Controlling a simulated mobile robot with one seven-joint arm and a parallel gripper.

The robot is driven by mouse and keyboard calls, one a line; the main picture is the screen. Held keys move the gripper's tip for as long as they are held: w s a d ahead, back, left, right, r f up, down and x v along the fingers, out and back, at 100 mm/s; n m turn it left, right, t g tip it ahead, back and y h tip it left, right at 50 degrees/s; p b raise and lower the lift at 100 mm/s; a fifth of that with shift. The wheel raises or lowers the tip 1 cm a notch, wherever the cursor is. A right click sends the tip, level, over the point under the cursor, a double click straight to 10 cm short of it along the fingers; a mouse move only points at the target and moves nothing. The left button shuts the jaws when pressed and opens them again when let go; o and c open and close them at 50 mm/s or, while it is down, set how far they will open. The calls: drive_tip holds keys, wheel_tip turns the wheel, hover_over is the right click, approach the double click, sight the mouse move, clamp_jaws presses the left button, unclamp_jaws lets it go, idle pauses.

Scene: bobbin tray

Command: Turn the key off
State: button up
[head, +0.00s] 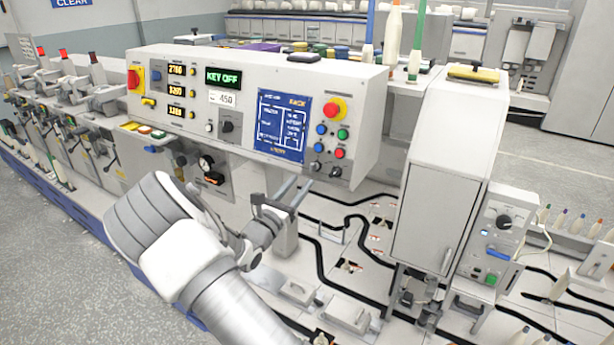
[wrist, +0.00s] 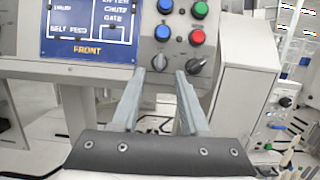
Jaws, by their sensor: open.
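Two dark rotary switches sit side by side at the panel's lower right: the left one (head: 315,166) and the right one (head: 335,172). I cannot tell by label which is the key. My gripper (head: 303,184) is open and empty, just below and left of the left switch. In the wrist view my gripper (wrist: 160,74) has the left switch (wrist: 159,62) between its fingertips and slightly above them, its handle tilted. The right switch (wrist: 195,66) is beyond the right fingertip. No contact shows.
Red, green and blue buttons (head: 340,134) and a red emergency knob on yellow (head: 334,108) sit above the switches. A blue screen (head: 283,125) is to their left. A tall grey cabinet (head: 447,170) stands to the right. Belt tracks (head: 325,265) run below.

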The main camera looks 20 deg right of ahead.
drive_tip(key=v, duration=1.1)
drive_tip(key=shift+a+b, duration=0.2)
drive_tip(key=shift+b, duration=0.25)
drive_tip(key=shift+s+f, duration=0.1)
drive_tip(key=s+d+r+m+g+y, duration=0.25)
drive_tip(key=s+d+m+g, duration=0.3)
drive_tip(key=s+m, duration=0.3)
drive_tip(key=s+d+r+m+g+y, duration=0.1)
drive_tip(key=s+d+m+g+y, duration=0.25)
drive_tip(key=s+m+g, duration=0.45)
drive_tip(key=s+a+r+m+t+y, duration=0.6)
drive_tip(key=s+a+r+m+y, duration=0.3)
drive_tip(key=s, duration=0.4)
drive_tip(key=shift+a+y, duration=0.5)
drive_tip(key=shift+a, duration=0.55)
drive_tip(key=shift+w+t, duration=0.1)
drive_tip(key=shift+t, duration=0.15)
drive_tip(key=shift+s, duration=0.2)
